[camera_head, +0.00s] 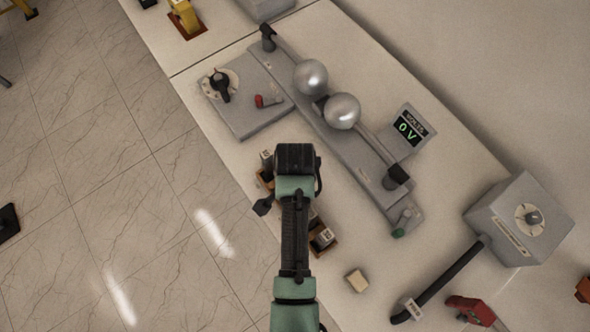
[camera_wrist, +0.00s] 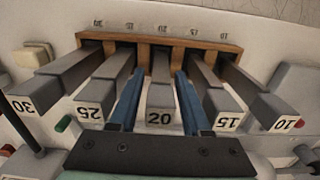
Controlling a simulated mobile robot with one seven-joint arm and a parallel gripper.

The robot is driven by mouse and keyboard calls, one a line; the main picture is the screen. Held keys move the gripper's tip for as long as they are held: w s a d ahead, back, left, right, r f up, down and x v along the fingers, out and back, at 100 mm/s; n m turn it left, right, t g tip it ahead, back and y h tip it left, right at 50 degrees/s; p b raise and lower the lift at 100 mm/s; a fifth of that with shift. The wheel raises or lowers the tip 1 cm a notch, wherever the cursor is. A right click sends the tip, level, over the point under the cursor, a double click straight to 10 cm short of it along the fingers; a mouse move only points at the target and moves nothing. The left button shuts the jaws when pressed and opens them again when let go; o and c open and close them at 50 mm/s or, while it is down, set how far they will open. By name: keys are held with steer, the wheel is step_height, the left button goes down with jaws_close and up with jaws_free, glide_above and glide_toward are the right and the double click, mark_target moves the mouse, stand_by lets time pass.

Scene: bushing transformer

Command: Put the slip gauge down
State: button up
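A wooden rack (camera_wrist: 232,47) holds several grey slip gauges, labelled 30, 25, 20, 15 and 10 in the wrist view. The slip gauge marked 20 (camera_wrist: 160,95) sits in the middle slot, its labelled end toward me. My gripper (camera_wrist: 160,78) has its two blue fingers on either side of this gauge, with a visible gap at each side, so it looks open. In the head view, the rack (camera_head: 327,251) is largely hidden under my arm, and the fingertips are hidden.
The 25 gauge (camera_wrist: 104,88) and 15 gauge (camera_wrist: 214,95) stand close outside my fingers. A sphere-gap apparatus (camera_head: 330,132) and a volts display (camera_head: 410,128) stand on the bench. A small pale block (camera_head: 356,280) lies near the front edge. A grey box (camera_head: 515,215) is at right.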

steer(key=shift+o, duration=0.6)
step_height(320, 180, up, 11)
steer(key=shift+r, duration=0.2)
steer(key=shift+r+p, duration=0.5)
